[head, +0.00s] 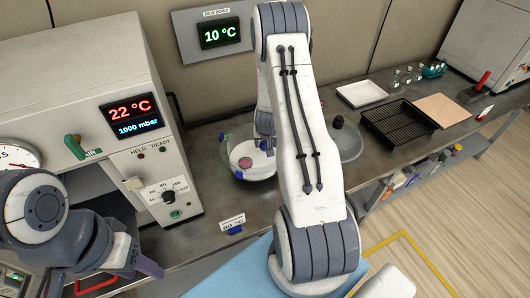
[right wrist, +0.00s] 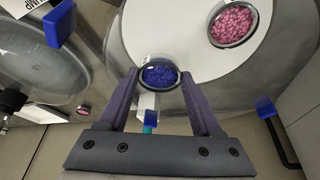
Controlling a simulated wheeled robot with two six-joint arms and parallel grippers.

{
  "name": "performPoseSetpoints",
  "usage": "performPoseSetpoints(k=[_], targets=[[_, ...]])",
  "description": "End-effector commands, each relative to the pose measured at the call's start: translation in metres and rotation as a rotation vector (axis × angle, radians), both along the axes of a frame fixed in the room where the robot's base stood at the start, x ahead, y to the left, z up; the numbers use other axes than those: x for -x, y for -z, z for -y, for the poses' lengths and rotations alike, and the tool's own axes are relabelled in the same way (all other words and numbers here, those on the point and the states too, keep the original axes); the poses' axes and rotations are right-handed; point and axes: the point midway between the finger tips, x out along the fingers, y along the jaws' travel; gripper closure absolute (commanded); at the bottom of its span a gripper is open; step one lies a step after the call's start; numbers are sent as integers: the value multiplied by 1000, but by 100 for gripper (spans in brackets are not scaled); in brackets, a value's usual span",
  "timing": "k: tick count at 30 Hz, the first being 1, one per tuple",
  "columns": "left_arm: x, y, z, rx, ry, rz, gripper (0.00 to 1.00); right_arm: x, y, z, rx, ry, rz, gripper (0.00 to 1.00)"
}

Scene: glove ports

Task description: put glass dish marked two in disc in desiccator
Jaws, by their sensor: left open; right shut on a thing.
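The desiccator (head: 236,172) is an open glass bowl on the bench, with a white disc (right wrist: 190,30) inside. A glass dish of pink beads (right wrist: 233,22) sits at the disc; it also shows in the head view (head: 245,163). My right gripper (right wrist: 160,90) is shut on a glass dish of blue beads (right wrist: 159,75), which overlaps the disc's near edge in the right wrist view. I cannot tell whether it touches the disc, and no number is readable on either dish. In the head view my right arm hides much of the right gripper (head: 264,140). My left gripper (head: 122,262) is open at lower left.
A round glass lid (head: 348,145) with a black knob lies right of the desiccator. Blue tabs (right wrist: 58,24) stand around the desiccator. The oven (head: 85,70) with a 22 °C display stands at left. A black rack (head: 400,127) and white tray (head: 362,94) are further right.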

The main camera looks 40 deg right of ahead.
Motion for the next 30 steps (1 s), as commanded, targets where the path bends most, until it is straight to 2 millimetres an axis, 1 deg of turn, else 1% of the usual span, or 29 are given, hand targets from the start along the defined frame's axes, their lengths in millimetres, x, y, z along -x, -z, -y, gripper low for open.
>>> performPoseSetpoints(k=[1, 2, 3, 7, 15, 19, 20, 21, 22, 30], targets=[[0, 3, 0, 0, 0, 0, 50, 1, 9, -1, -2, -3, -3, 88], [0, 4, 0, 0, 0, 0, 50, 1, 14, -1, -2, -3, -3, 88], [0, 0, 0, 0, 0, 0, 50, 0, 18, -1, -1, -2, -3, 88], [0, -2, 0, 0, 0, 0, 50, 0, 32, -1, -1, -2, -2, 88], [0, -1, 0, 0, 0, 0, 50, 0, 34, -1, 0, -2, 1, 88], [0, 3, 0, 0, 0, 0, 50, 0, 38, -1, 0, -2, 0, 88], [0, 3, 0, 0, 0, 0, 50, 0, 38, -1, 0, -2, 0, 30], [0, 2, 0, 0, 0, 0, 50, 0, 37, -1, 0, -2, 0, 15], [0, 2, 0, 0, 0, 0, 50, 0, 37, -1, 0, -2, 0, 4], [0, 2, 0, 0, 0, 0, 50, 0, 37, -1, -1, -2, -1, 4]])
